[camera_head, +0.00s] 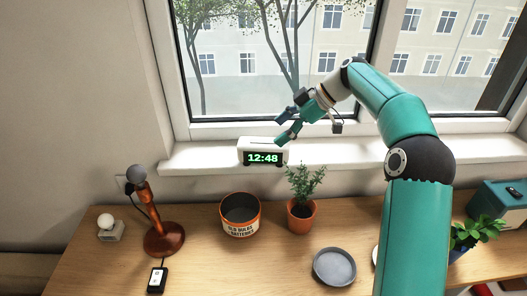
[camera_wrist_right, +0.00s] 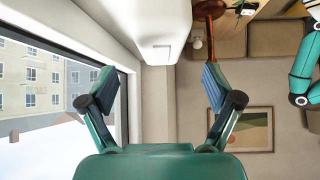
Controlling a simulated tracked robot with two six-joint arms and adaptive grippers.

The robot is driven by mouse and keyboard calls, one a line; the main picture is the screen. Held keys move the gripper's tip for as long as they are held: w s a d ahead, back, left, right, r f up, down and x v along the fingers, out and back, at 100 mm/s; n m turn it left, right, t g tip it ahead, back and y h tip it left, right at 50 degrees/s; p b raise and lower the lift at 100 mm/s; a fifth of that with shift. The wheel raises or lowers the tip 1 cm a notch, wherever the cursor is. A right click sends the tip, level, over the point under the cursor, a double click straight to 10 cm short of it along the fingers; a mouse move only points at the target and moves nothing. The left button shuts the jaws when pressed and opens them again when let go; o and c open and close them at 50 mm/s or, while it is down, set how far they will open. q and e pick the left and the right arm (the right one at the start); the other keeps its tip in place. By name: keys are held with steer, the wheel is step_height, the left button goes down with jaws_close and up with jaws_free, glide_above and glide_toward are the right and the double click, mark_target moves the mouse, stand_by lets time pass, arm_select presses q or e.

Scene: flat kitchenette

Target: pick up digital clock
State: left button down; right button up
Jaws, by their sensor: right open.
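The digital clock (camera_head: 262,157) is a small white box with a dark face and green digits reading 12:48. It stands upright on the white window sill in the head view. My right gripper (camera_head: 286,127) is just above and to the right of the clock, with its fingers pointing left. In the right wrist view its two fingers (camera_wrist_right: 157,88) are wide apart with nothing gripped between them.
The sill (camera_head: 205,157) is bare left of the clock. Below, the wooden table holds a reddish lamp-like stand (camera_head: 164,238), an orange bin (camera_head: 240,228), a potted plant (camera_head: 301,216) and a grey dish (camera_head: 334,267). The window pane (camera_head: 240,65) is close behind the gripper.

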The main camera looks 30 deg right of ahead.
mark_target(264, 141)
steer(key=x, duration=0.3)
steer(key=shift+a+f, duration=0.1)
steer(key=p+x, duration=0.1)
steer(key=x, duration=0.3)
steer(key=shift+w+a+p, duration=0.15)
steer(key=shift+a+p, duration=0.15)
steer(key=shift+p, duration=0.1)
steer(key=shift+w+a+f, duration=0.2)
steer(key=shift+f, duration=0.1)
steer(key=c, duration=1.5)
